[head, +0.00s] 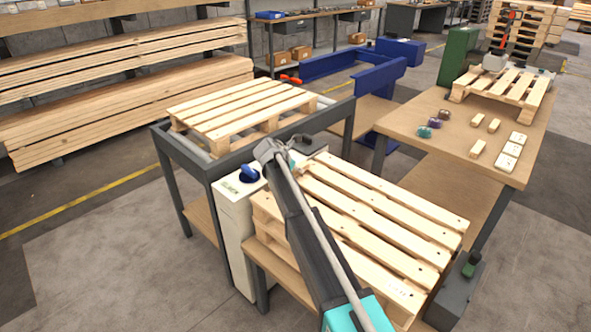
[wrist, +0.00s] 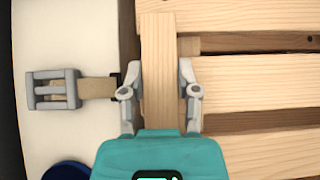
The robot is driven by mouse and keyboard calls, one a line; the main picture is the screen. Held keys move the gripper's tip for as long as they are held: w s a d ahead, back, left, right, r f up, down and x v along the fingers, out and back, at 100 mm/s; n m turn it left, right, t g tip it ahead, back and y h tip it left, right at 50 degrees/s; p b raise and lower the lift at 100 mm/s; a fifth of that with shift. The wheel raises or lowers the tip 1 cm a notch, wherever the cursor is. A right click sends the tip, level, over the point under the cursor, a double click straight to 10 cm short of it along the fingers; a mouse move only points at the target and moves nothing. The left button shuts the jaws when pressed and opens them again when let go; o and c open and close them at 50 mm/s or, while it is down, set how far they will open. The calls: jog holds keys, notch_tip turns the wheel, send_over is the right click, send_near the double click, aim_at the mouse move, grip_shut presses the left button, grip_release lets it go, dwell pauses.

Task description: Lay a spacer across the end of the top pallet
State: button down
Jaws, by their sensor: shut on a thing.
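My gripper (wrist: 160,85) is shut on a pale wooden spacer (wrist: 157,60), with one grey finger on each long side. In the wrist view the spacer lies crosswise to the slats, over the left end of the top pallet (wrist: 265,80). I cannot tell whether it touches the slats. In the head view the top pallet (head: 385,220) lies on a stack on the near table. My arm reaches over the stack's left part and hides the spacer there. The near end of the spacer is hidden by my teal gripper body.
A white cabinet (head: 237,215) with a blue knob (head: 249,173) stands left of the stack. Another pallet (head: 245,112) lies on a dark frame behind. The right table (head: 450,125) holds small wooden blocks (head: 477,149) and another pallet (head: 505,85).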

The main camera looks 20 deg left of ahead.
jog(key=shift+f, duration=0.2)
jog(key=shift+c, duration=1.7)
grip_release()
jog(key=shift+r, duration=0.2)
jog(key=shift+p+v, duration=0.65)
jog(key=shift+v, duration=0.2)
jog(key=p+v, duration=0.7)
jog(key=v, duration=0.3)
jog(key=shift+s+r, duration=0.1)
jog(key=shift+s, duration=0.1)
